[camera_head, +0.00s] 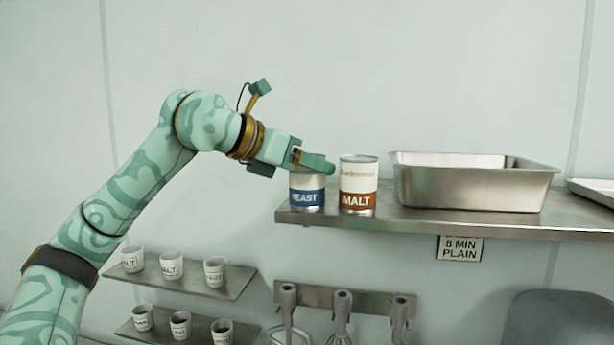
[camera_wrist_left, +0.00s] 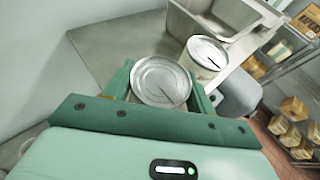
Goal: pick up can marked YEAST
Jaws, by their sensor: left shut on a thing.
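The can marked YEAST (camera_head: 307,197) has a blue band and stands upright on the steel shelf, near its left end. My left gripper (camera_head: 312,163) is shut on this can near its top, and one finger covers part of the label. In the left wrist view the YEAST can's round metal lid (camera_wrist_left: 161,82) shows between the two fingers. The can marked MALT (camera_head: 358,186), with a brown band, stands close to its right. Its lid also shows in the left wrist view (camera_wrist_left: 207,52). My right gripper is not in view.
A steel pan (camera_head: 470,185) stands on the shelf (camera_head: 400,217) right of the MALT can. Small marked cups (camera_head: 215,272) stand on two lower shelves. Whisk-like tools (camera_head: 341,310) hang below the shelf. A sign reading 8 MIN PLAIN (camera_head: 461,248) hangs from the shelf edge.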

